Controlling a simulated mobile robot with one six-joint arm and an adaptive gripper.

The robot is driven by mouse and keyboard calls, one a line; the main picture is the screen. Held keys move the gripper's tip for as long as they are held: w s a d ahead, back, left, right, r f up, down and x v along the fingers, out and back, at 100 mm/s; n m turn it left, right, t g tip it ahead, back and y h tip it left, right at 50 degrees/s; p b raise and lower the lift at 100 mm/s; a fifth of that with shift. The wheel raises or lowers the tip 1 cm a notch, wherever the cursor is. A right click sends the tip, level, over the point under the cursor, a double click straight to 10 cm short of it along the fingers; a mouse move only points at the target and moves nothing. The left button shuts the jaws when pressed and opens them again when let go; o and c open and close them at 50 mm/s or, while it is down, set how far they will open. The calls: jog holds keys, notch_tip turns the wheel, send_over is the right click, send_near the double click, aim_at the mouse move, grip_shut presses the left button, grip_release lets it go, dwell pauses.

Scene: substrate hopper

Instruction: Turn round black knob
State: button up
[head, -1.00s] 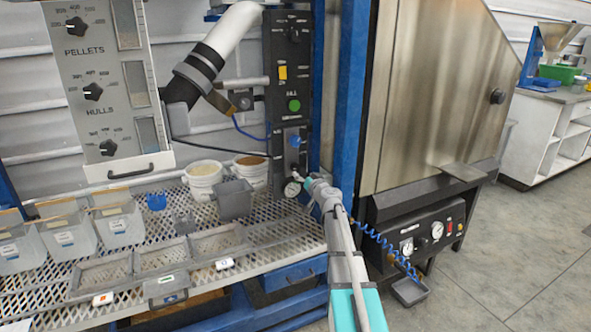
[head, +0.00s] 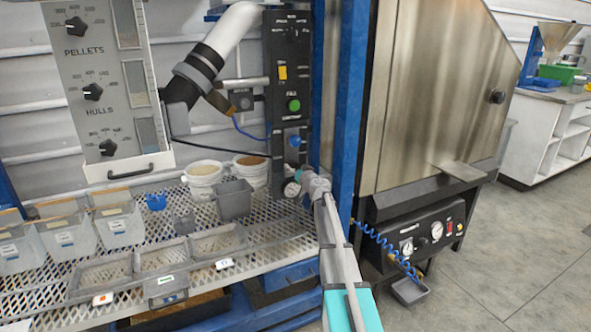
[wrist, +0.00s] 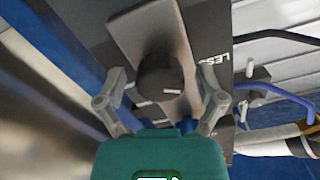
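A round black knob (wrist: 160,76) with a white pointer line sits on a grey plate (wrist: 125,28) in the wrist view. My gripper (wrist: 162,88) is open, with one finger to the left of the knob and one to the right. Clear gaps show between both fingers and the knob. There my arm hides this knob and most of my fingers.
A blue coiled hose (head: 385,245) hangs from the steel cabinet (head: 435,85). White buckets (head: 203,180) and a grey bin (head: 234,200) stand on the mesh shelf to the left.

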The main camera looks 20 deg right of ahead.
jog(key=c, duration=1)
jog(key=shift+o, duration=0.2)
jog(key=shift+m, duration=0.4)
jog(key=m, duration=0.8)
jog(key=shift+d, duration=0.1)
jog(key=m, duration=0.4)
jog(key=shift+m, duration=0.3)
jog(key=m, duration=0.4)
jog(key=shift+w, duration=0.1)
jog(key=shift+m, duration=0.3)
